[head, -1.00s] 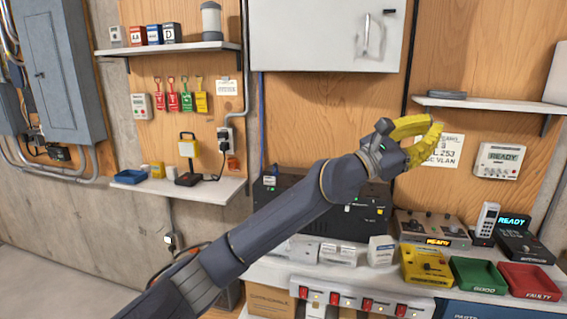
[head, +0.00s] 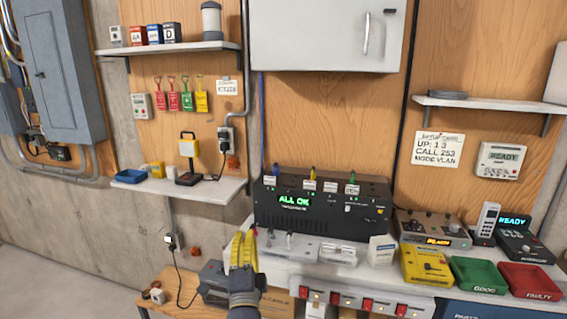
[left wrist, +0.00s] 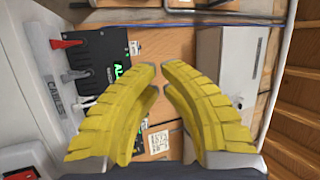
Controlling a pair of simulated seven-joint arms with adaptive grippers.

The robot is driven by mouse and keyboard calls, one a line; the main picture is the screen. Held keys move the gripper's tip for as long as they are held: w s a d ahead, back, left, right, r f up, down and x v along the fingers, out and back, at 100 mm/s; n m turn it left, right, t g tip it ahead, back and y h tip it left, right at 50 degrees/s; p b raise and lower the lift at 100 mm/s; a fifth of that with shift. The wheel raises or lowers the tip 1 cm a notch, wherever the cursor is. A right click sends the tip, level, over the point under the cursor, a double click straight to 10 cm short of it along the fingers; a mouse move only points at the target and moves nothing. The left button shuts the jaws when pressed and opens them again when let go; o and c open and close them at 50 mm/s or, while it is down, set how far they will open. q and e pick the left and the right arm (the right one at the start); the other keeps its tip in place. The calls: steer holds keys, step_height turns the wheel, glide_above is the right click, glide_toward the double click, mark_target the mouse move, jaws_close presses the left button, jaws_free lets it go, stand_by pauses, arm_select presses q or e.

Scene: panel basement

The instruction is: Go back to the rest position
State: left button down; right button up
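My left gripper (head: 243,250) has yellow ridged fingers and points up in front of the bench's left part, below the black box. In the left wrist view its two fingers (left wrist: 160,70) curve toward each other with a narrow gap between the tips and nothing held. The black box (head: 322,205) shows a green "ALL OK" display and has coloured plugs along its top. It also shows at the left in the left wrist view (left wrist: 102,75). My right gripper is in neither view.
A small shelf (head: 180,187) juts out at left; a grey cabinet (head: 325,35) hangs above.

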arm_select(q)
steer(key=s+a+f+n+g+y, duration=0.1)
steer(key=s+a+f+n+g, duration=0.15)
steer(key=s+a+f, duration=0.35)
steer(key=s+a+f+n+g+y, duration=0.1)
steer(key=s+a+f+g, duration=0.15)
steer(key=f, duration=0.55)
steer(key=s+a+f+n+g+y, duration=0.1)
steer(key=s+a+f+n+g, duration=0.1)
steer(key=s+a+f+g, duration=0.25)
steer(key=s+a+f+n+g, duration=0.1)
steer(key=s+a+f+g, duration=0.25)
steer(key=s+f, duration=0.55)
steer(key=s+a+f+n+g, duration=0.2)
steer(key=s+a+f, duration=0.3)
steer(key=s, duration=0.8)
steer(key=s+d+f+g+h, duration=0.2)
steer(key=d+f, duration=0.1)
steer(key=f, duration=1.4)
steer(key=s+d+f+g+h, duration=0.1)
steer(key=s+d+f+h, duration=0.15)
steer(key=f, duration=1.35)
steer(key=s+f+n+g, duration=0.2)
steer(key=s+f+n, duration=0.1)
steer(key=s+f, duration=1.5)
steer(key=shift+s+f+g, duration=0.3)
steer(key=shift+s+g, duration=0.1)
steer(key=shift+s, duration=0.6)
steer(key=shift+h, duration=0.25)
